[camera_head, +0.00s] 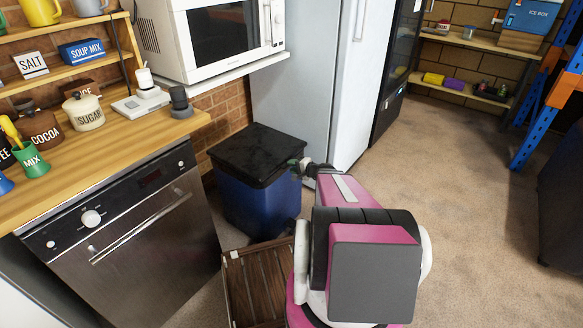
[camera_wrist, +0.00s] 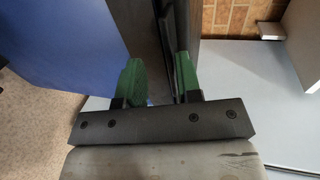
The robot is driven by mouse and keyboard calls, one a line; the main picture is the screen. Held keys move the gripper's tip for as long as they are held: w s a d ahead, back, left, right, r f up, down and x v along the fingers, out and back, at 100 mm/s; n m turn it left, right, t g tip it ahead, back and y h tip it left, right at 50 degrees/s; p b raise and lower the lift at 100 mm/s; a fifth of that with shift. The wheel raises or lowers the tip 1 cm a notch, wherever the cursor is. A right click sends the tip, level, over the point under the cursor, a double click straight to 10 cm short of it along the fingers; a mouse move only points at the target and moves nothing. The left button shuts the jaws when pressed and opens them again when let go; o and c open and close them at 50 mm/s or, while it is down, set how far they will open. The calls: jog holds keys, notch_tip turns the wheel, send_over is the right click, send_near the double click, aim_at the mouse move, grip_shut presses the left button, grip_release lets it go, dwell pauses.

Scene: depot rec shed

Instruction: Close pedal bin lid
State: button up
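The pedal bin (camera_head: 258,205) has a blue body and a black lid (camera_head: 262,150). It stands on the floor between the steel-fronted appliance and the fridge. The lid looks flat across the top in the head view; I cannot tell whether a small gap remains. My gripper (camera_head: 303,167) is at the bin's right side, near the lid's rim. In the wrist view my gripper (camera_wrist: 160,78) has its green fingertips apart, with the blue body (camera_wrist: 70,45) on the left and the dark lid edge (camera_wrist: 177,25) by the fingers. Contact is unclear.
A brown slatted wooden crate (camera_head: 255,285) stands on the floor in front of the bin. The steel-fronted appliance (camera_head: 135,245) is left of it, the pale fridge (camera_head: 300,75) behind it. A microwave (camera_head: 215,35) sits above. Carpet is clear to the right.

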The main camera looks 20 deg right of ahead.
jog(key=v, duration=0.9)
jog(key=shift+s+d, duration=0.2)
jog(key=shift+s, duration=0.1)
jog(key=shift+r, duration=0.1)
jog(key=s+a+r+n+g+h, duration=0.3)
jog(key=s+a+n+g+h, duration=0.1)
jog(key=a, duration=0.5)
jog(key=s+a+r+n+g+h, duration=0.3)
jog(key=s+a+n+g, duration=0.3)
jog(key=a+g, duration=0.2)
jog(key=shift+s+a+n+h, duration=0.4)
jog(key=shift+a+h, duration=0.4)
jog(key=shift+h, duration=0.1)
